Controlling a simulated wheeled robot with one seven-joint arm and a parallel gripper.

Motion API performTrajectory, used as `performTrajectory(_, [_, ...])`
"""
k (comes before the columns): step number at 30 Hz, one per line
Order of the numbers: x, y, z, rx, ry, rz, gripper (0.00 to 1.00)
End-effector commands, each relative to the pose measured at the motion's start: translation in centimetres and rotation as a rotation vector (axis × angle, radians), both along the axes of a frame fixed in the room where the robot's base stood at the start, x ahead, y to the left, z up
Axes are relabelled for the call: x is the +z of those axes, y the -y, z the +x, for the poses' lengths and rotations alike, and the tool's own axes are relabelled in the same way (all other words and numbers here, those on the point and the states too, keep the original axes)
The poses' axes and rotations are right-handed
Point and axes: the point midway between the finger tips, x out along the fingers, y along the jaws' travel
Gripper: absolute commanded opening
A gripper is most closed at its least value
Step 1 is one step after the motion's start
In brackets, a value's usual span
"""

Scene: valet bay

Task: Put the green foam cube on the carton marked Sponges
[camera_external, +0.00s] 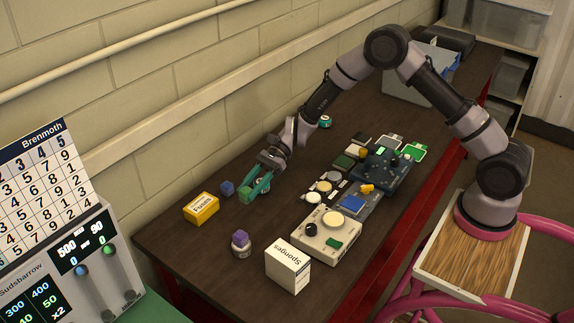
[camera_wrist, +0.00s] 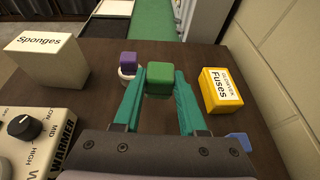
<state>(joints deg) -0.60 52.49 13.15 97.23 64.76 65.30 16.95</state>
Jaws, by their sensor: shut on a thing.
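The green foam cube (camera_wrist: 159,80) is held between the teal fingers of my gripper (camera_wrist: 160,84) in the wrist view. In the external view my gripper (camera_external: 252,192) is shut on the cube (camera_external: 243,194), low over the left part of the dark table; I cannot tell whether the cube touches the table. The white carton marked Sponges (camera_external: 288,268) stands upright near the table's front edge, right of and nearer the camera than my gripper. It also shows at the upper left of the wrist view (camera_wrist: 45,58). Its top is bare.
A yellow Fuses box (camera_external: 201,207) and a blue cube (camera_external: 227,188) lie left of my gripper. A purple cube (camera_external: 240,238) sits on a small round jar (camera_external: 241,249) between gripper and carton. A beige warmer unit (camera_external: 326,236) stands right of the carton.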

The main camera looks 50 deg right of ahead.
Motion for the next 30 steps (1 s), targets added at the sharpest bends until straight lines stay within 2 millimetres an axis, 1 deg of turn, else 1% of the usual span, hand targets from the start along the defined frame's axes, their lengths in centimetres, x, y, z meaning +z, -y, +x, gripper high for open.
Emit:
performTrajectory(1, [1.0,-0.7,-0.7,0.007,0.002,0.002,0.0])
performTrajectory(2, [1.5,-1.2,-1.3,0.009,0.002,0.003,0.0])
performTrajectory(5, [3.5,-3.2,-4.1,0.025,0.002,0.007,0.0])
performTrajectory(8, [5.7,-5.5,-7.9,0.039,0.001,0.01,0.0])
performTrajectory(9, [6.5,-6.3,-9.5,0.044,0.002,0.01,0.0])
performTrajectory(11, [7.7,-7.3,-11.9,0.049,0.0,0.01,0.0])
performTrajectory(12, [8.3,-7.9,-13.4,0.054,0.001,0.009,0.0])
performTrajectory(15, [9.6,-8.9,-16.9,0.06,0.001,0.005,0.0])
performTrajectory(18, [10.4,-9.4,-19.4,0.064,0.001,0.002,0.0])
performTrajectory(19, [10.6,-9.5,-20.0,0.064,0.002,0.002,0.0])
performTrajectory(21, [10.7,-9.6,-20.9,0.065,-0.001,0.0,0.0])
performTrajectory(23, [10.2,-9.6,-21.3,0.065,-0.002,-0.002,0.0])
performTrajectory(30, [6.1,-9.6,-21.5,0.065,-0.003,-0.003,0.0])
